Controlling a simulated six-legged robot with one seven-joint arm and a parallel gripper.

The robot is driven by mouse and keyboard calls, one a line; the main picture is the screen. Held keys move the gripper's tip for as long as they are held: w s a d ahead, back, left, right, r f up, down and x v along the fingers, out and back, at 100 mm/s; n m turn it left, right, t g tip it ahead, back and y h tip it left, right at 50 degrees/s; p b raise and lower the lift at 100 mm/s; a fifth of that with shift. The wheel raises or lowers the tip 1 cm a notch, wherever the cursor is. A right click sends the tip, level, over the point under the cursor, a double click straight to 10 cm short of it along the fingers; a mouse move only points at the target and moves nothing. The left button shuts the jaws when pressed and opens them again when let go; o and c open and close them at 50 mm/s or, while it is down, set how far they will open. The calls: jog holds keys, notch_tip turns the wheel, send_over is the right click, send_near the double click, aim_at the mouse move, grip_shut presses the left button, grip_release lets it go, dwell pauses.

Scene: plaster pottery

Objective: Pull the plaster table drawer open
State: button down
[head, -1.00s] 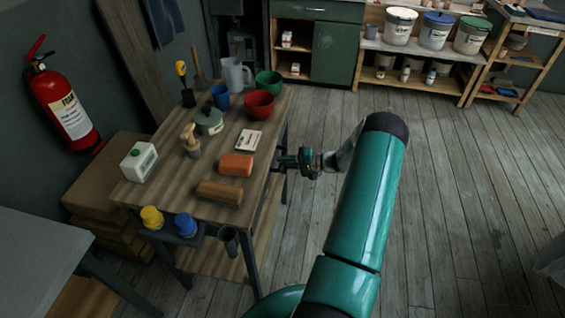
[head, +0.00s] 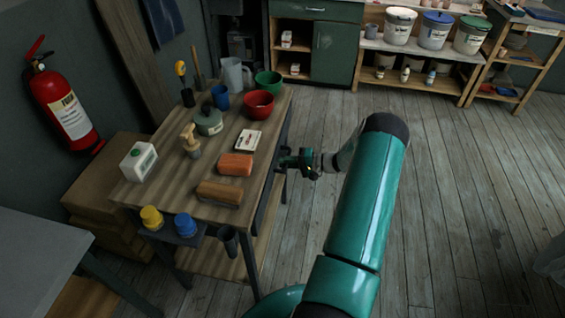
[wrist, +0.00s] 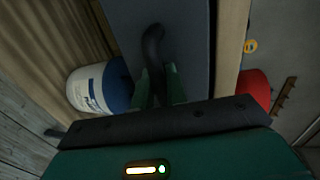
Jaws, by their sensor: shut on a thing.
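The plaster table (head: 222,155) is wooden-topped with dark legs and stands left of my arm. Its drawer front (wrist: 190,40) shows in the wrist view as a dark grey panel with a dark curved handle (wrist: 152,48). My gripper (wrist: 158,88) is shut on this handle, with a green finger on each side. In the head view my gripper (head: 286,162) is at the table's right side, just below the top's edge. The drawer front is hidden from the head view, and I cannot tell how far it stands out.
Bowls (head: 258,104), a jug (head: 235,75) and several tools stand on the tabletop. A side holder carries a yellow jar (head: 151,217) and a blue jar (head: 186,225). In the wrist view a white and blue bucket (wrist: 90,88) is at left.

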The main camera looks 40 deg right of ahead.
jog(key=f+v, duration=0.2)
jog(key=v, duration=0.9)
jog(key=s+f+v, duration=0.1)
jog(key=f+v, duration=0.1)
jog(key=v, duration=0.9)
jog(key=shift+d+f, duration=0.2)
jog(key=shift+f, duration=0.15)
jog(key=c, duration=1.8)
grip_release()
jog(key=shift+o, duration=0.2)
jog(key=v, duration=1.4)
jog(key=shift+w+a, duration=0.1)
